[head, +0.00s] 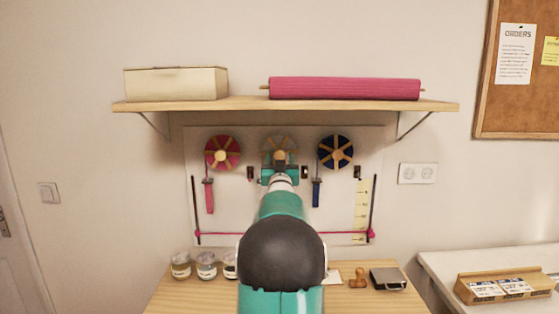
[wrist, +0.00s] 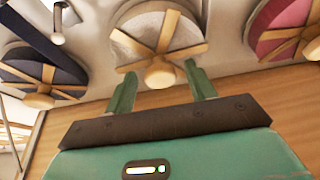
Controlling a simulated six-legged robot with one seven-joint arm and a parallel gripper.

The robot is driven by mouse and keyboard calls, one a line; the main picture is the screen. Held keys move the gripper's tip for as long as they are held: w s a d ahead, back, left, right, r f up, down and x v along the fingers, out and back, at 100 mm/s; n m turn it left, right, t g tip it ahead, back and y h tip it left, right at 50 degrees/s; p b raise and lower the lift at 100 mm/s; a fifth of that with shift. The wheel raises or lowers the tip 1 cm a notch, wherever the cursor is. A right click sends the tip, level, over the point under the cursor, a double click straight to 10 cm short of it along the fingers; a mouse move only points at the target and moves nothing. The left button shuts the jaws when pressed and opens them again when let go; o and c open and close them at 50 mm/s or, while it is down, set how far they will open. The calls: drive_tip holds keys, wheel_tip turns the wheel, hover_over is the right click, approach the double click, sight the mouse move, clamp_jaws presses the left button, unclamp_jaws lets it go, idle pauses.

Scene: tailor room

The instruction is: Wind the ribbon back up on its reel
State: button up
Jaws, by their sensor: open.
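Three reels with wooden spokes hang on a white board (head: 345,219). The middle reel is pale (wrist: 150,22), with a round wooden knob (wrist: 160,75) at its centre. My gripper (wrist: 161,82) is open, its green fingers on either side of this knob. I cannot tell whether they touch it. In the head view my gripper (head: 279,172) and arm cover much of the middle reel (head: 279,141) and hide any ribbon below it. The pink reel (head: 223,153) has a pink strip hanging below it. The blue reel (head: 335,152) has a blue strip below it.
A shelf (head: 240,104) above holds a cream box (head: 176,84) and a pink roll (head: 345,89). A pink bar (head: 215,234) crosses the board low down. The table (head: 190,296) below bears jars (head: 206,265), a stamp (head: 358,278) and a dark-topped box (head: 388,279).

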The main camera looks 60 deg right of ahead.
drive_tip(key=c, duration=0.9)
drive_tip(key=shift+c, duration=0.2)
